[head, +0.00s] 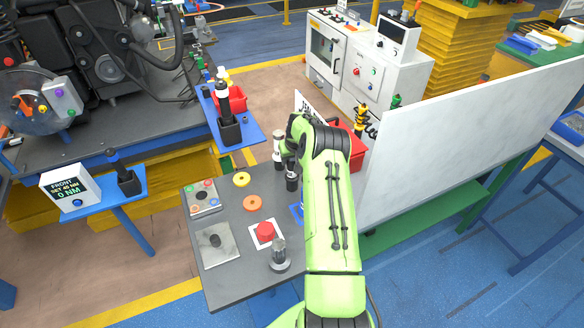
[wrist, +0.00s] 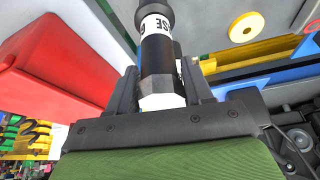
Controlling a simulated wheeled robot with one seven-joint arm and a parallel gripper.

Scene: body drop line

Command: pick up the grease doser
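The grease doser is a dark cylinder with a white band whose visible letters end in "SE". In the wrist view the doser (wrist: 158,60) stands between the two dark fingers of my gripper (wrist: 160,92), which press close on both sides of its pale faceted end. In the head view my gripper (head: 289,154) is mostly hidden by my green arm, above the table's far part. The dark lower body of the doser (head: 291,182) shows below it. Whether the doser touches the tabletop cannot be told.
The grey table (head: 225,285) carries a yellow disc (head: 241,180), an orange disc (head: 252,203), a red button (head: 265,232) and a metal cup-like part (head: 279,255). A white-and-black cylinder (head: 279,145) stands beside my gripper. A red bin (head: 357,150) and white panel (head: 450,140) lie right.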

